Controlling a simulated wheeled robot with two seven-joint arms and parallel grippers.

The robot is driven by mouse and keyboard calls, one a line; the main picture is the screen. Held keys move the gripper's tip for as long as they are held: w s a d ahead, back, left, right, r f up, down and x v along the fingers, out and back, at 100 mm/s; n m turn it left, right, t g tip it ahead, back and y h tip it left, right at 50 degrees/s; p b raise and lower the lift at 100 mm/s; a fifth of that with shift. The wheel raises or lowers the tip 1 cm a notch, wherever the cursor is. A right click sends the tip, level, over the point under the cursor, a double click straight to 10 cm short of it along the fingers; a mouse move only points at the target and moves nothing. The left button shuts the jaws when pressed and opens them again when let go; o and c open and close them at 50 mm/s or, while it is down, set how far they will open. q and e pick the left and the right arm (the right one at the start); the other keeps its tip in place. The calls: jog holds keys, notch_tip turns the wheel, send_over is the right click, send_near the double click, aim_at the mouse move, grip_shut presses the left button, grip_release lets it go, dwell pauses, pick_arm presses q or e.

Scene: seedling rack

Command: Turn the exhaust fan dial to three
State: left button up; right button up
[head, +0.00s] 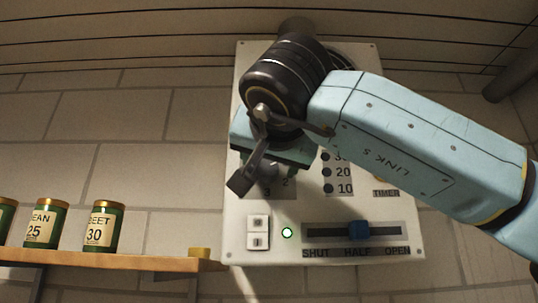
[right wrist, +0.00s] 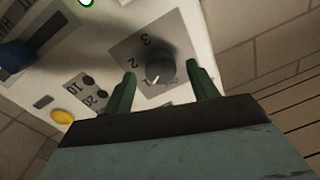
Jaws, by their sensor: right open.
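The exhaust fan dial (right wrist: 160,68) is a dark round knob on a grey plate marked 2 and 3 in the right wrist view. A small white mark shows on its lower edge there, away from the 3; I cannot read the numeral it points to. My right gripper (right wrist: 163,84) is open, with one green finger on each side of the dial and a gap showing to each. In the head view my right gripper (head: 270,160) covers the dial, leaving only the 2 and 3 visible below it. My left gripper is not in view.
The white control panel (head: 370,280) also carries a blue slider (head: 360,230), a lit green lamp (head: 287,232), rocker buttons (head: 257,232) and a timer column with a yellow button (right wrist: 62,116). A wooden shelf (head: 130,262) with green tins (head: 101,228) stands at left.

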jog(key=shift+w+a, duration=0.1)
jog(key=shift+w, duration=0.4)
jog(key=c, duration=1)
